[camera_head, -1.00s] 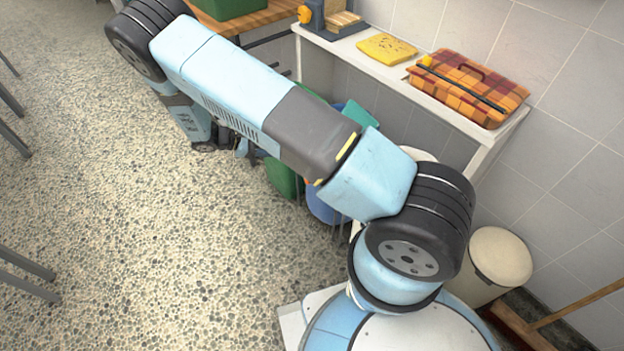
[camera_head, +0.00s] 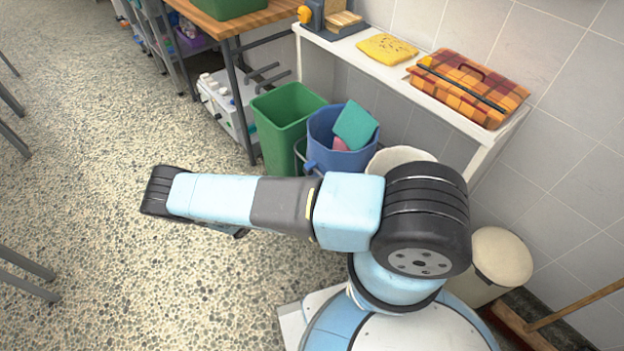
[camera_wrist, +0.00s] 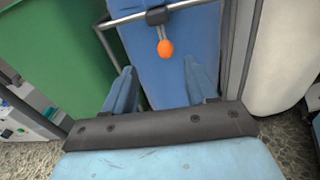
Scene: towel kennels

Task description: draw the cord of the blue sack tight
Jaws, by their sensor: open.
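The blue sack (camera_head: 323,128) hangs in a metal frame below the white shelf, with a teal item and a pink item at its mouth. In the wrist view the sack's front (camera_wrist: 172,80) fills the middle. A dark cord lock (camera_wrist: 157,16) sits at its rim, with a light cord beside it and an orange bead (camera_wrist: 165,48) hanging below. My gripper (camera_wrist: 160,68) is open and empty. Its two blue fingers are apart, pointing at the sack, with the bead between and a little beyond their tips in the picture. My gripper is largely hidden in the head view.
A green bin (camera_head: 285,115) stands left of the sack and a cream container (camera_wrist: 280,60) close on its right. A white shelf (camera_head: 405,88) runs above, carrying a yellow cloth (camera_head: 387,48) and a plaid case (camera_head: 468,88).

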